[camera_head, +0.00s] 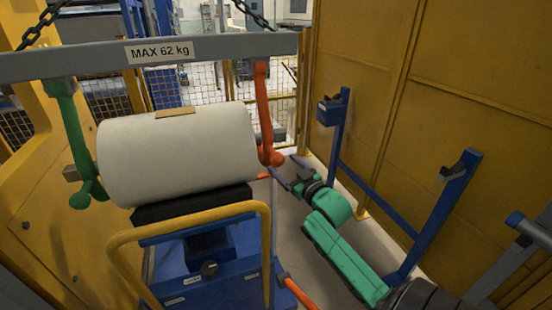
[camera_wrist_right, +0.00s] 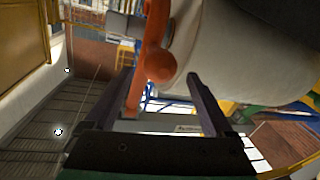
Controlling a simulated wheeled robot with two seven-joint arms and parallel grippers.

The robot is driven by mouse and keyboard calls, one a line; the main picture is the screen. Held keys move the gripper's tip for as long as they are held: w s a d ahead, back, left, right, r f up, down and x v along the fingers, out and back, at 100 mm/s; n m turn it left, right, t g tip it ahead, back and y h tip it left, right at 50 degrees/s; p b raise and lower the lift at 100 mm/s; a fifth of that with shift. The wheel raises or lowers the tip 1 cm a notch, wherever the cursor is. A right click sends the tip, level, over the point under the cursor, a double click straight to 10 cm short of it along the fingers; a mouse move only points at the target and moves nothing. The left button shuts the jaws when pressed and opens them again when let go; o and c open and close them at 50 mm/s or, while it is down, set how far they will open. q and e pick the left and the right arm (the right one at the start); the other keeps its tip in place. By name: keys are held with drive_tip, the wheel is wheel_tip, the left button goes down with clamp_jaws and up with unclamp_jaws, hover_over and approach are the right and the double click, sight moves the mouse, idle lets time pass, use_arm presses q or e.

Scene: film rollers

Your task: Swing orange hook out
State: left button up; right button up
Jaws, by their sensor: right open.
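The orange hook (camera_head: 264,115) hangs from the right end of the grey lifting beam (camera_head: 90,62), at the right end face of the large white roller (camera_head: 180,152). Its lower end has a rounded knob. My right gripper (camera_head: 288,170) is open, just right of the hook's lower end. In the right wrist view the orange hook (camera_wrist_right: 157,35) shows ahead, between the two fingers of my right gripper (camera_wrist_right: 160,76); whether they touch it I cannot tell. A green hook (camera_head: 76,140) hangs at the roller's left end. My left gripper is out of view.
The roller rests on a dark pad on a blue cart (camera_head: 205,252) with a yellow handle (camera_head: 265,225). A blue stand (camera_head: 430,215) is at the right, before a yellow wall (camera_head: 470,90). A mesh fence (camera_head: 205,90) is behind. Floor shows between cart and stand.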

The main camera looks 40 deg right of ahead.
sight(281, 162)
drive_tip(key=w, duration=0.4)
drive_tip(key=shift+w+d, duration=0.35)
clamp_jaws()
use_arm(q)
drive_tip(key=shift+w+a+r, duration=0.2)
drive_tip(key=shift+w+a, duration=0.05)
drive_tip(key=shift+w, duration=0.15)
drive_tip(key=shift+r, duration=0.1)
use_arm(e)
drive_tip(key=shift+r, duration=0.1)
